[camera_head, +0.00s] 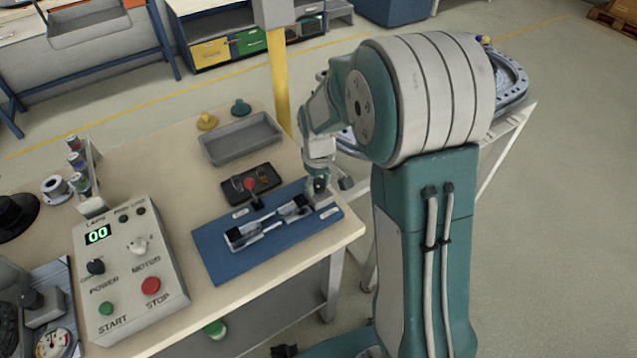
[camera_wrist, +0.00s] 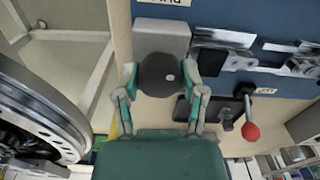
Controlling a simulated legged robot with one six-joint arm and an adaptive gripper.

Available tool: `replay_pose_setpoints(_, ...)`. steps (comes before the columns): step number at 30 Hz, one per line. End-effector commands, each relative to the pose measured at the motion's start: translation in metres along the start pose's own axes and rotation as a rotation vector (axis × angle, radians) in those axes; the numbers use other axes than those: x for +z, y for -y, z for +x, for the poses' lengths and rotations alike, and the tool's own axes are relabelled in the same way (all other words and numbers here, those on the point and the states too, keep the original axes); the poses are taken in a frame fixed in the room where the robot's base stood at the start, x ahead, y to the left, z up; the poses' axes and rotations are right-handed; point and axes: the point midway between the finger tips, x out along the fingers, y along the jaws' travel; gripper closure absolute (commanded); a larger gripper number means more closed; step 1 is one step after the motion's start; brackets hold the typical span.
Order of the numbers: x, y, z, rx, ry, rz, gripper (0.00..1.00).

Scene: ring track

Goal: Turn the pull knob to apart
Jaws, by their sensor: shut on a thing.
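The pull knob (camera_wrist: 160,74) is a dark round knob on a grey block (camera_wrist: 161,35), seen in the wrist view. My gripper (camera_wrist: 160,72) has one finger on each side of it and is shut on it. In the head view my gripper (camera_head: 318,186) reaches down to the right end of a blue board (camera_head: 225,262) on the bench, and it mostly hides the knob there. On the board lies a metal fixture (camera_head: 270,229) with black blocks. Small white labels sit near both ends; I cannot read them here.
A red-ball lever (camera_head: 250,184) on a black base stands just behind the board. A grey tray (camera_head: 240,138) lies farther back. A control box (camera_head: 128,268) with buttons and a "00" display stands left. The bench edge (camera_head: 347,236) is close on the right.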

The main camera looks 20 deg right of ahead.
Motion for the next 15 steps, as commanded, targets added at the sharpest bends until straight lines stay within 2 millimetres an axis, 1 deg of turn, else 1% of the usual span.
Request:
replay_pose_setpoints(6,-0.0008,0.0002,0.001,0.0,-0.002,-0.197,0.94)
replay_pose_setpoints(15,-0.0008,0.0002,0.0009,0.001,-0.002,-0.412,0.94)
